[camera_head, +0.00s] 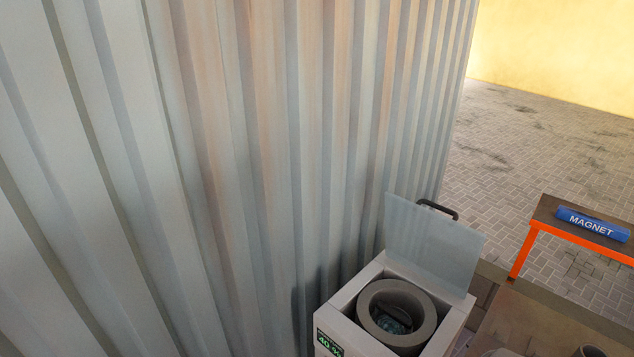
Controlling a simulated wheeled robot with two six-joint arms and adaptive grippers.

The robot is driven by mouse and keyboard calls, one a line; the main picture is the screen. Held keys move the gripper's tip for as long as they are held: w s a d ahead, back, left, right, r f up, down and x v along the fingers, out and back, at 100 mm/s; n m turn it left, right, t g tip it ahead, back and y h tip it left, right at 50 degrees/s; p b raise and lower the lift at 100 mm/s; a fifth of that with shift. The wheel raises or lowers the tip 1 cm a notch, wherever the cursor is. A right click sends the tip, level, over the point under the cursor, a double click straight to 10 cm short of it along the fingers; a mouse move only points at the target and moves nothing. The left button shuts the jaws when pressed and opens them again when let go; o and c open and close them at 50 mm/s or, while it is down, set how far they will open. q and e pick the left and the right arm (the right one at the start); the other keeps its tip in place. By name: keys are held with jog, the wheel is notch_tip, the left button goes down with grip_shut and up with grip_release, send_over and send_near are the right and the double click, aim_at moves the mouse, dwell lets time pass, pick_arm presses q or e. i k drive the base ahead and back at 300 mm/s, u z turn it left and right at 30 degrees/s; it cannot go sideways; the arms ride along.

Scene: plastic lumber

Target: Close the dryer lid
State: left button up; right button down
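The dryer (345,318) stands at the bottom centre right, a pale box with a green-lit display (328,344) on its front. Its lid (432,244), a flat grey-blue panel with a dark handle (437,209) on its top edge, stands raised and open at the back. A round grey drum (415,340) shows inside, with dark bluish material in its middle. The lower part of the dryer is cut off by the frame. Neither of my grippers is in view.
A corrugated metal wall (270,150) fills the left and centre, close behind the dryer. To the right is an orange-framed table (545,215) with a blue bar marked MAGNET (592,223). Brick paving (540,130) lies open beyond. A dark round object (590,351) is at the bottom right.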

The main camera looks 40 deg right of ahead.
aim_at(446, 252)
jog(key=u, duration=0.85)
jog(key=k, duration=0.95)
jog(key=z, duration=0.7)
